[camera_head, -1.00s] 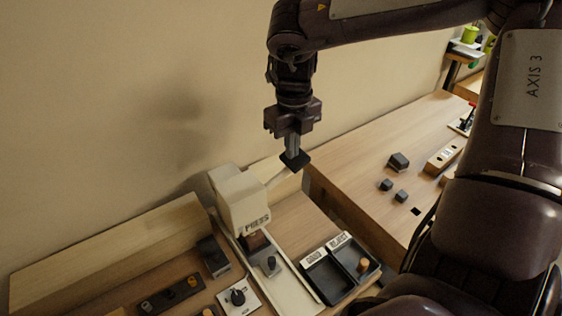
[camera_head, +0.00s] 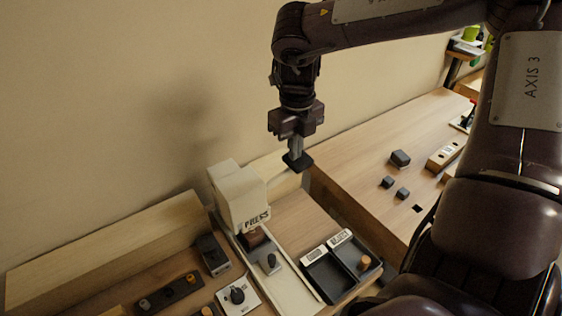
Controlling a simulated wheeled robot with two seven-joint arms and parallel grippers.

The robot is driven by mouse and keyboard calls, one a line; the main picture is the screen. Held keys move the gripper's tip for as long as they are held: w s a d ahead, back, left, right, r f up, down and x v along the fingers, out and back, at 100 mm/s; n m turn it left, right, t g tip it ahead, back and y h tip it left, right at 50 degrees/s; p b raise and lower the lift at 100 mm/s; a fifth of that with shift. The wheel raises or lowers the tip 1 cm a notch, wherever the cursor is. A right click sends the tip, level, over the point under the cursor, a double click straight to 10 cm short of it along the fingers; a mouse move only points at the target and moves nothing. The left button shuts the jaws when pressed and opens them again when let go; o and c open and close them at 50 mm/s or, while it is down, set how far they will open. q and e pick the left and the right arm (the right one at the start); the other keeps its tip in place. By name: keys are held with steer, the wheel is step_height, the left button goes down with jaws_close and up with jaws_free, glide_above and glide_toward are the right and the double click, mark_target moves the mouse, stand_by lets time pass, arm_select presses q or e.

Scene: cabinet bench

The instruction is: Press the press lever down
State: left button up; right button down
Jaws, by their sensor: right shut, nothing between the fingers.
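The press (camera_head: 238,197) is a cream block labelled PRESS, standing on a pale base plate at the bench's back. Its lever (camera_head: 283,179) is a thin pale bar rising to the right from the press head toward my right gripper. My right gripper (camera_head: 298,162) points down with its fingers together and nothing between them. Its dark fingertips are at or just above the lever's far end; I cannot tell whether they touch. My left gripper is not in view.
A two-part dark tray (camera_head: 340,268) stands right of the press. A knob panel (camera_head: 238,295) and a dark box (camera_head: 213,254) are at its left. Several dark blocks (camera_head: 400,159) lie on the right-hand table. The wall is close behind the press.

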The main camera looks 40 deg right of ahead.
mark_target(299, 163)
steer(key=shift+f, duration=0.1)
steer(key=shift+d+f+b, duration=0.3)
steer(key=shift+f+b, duration=0.4)
steer(key=shift+f, duration=0.25)
steer(key=shift+s+f, duration=0.1)
steer(key=shift+d+f+b, duration=0.25)
steer(key=shift+f+b, duration=0.45)
steer(key=shift+f, duration=0.3)
steer(key=shift+f+b, duration=0.35)
steer(key=shift+f, duration=0.05)
steer(key=shift+s, duration=0.1)
steer(key=shift+r, duration=0.15)
